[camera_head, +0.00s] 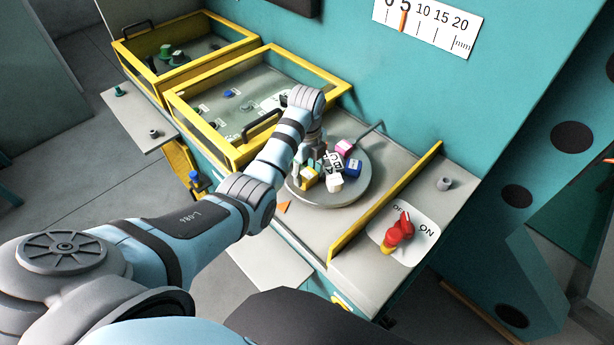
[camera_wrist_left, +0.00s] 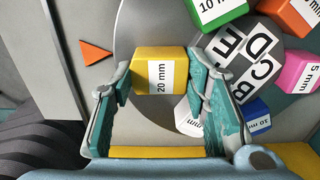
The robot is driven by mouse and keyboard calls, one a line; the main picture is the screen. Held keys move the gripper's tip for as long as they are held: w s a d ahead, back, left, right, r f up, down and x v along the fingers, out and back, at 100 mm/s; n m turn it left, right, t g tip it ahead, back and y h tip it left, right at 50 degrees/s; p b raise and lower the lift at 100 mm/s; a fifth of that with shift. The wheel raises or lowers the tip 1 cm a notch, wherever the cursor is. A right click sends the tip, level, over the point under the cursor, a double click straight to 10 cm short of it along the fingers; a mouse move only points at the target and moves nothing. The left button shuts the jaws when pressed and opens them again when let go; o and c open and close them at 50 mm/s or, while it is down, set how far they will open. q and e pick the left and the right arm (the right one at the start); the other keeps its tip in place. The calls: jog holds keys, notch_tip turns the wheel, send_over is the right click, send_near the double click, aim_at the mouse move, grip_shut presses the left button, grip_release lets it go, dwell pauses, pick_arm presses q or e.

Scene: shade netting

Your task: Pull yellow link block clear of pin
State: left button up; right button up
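The yellow link block (camera_head: 309,180) sits at the near left edge of a cluster of blocks on a round grey plate (camera_head: 352,190). In the left wrist view the yellow block (camera_wrist_left: 158,66) carries a "20 mm" label. My left gripper (camera_wrist_left: 160,75) has its two teal-padded fingers on opposite sides of this block, with both tips appearing to touch it. In the head view my left gripper (camera_head: 306,158) reaches down over the plate. No pin can be made out in either view. My right gripper is not in view.
Close beside are a black-and-white lettered block (camera_wrist_left: 243,65), a green block (camera_wrist_left: 218,10), a pink block (camera_wrist_left: 300,72), a blue block (camera_wrist_left: 256,116) and a white block (camera_wrist_left: 187,118). Yellow-framed trays (camera_head: 258,75) stand left.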

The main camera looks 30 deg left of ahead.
aim_at(308, 174)
pick_arm(q)
jog(key=c, duration=0.3)
grip_shut()
jog(key=shift+w+r, duration=0.1)
jog(key=shift+r, duration=0.05)
jog(key=shift+r, duration=2.5)
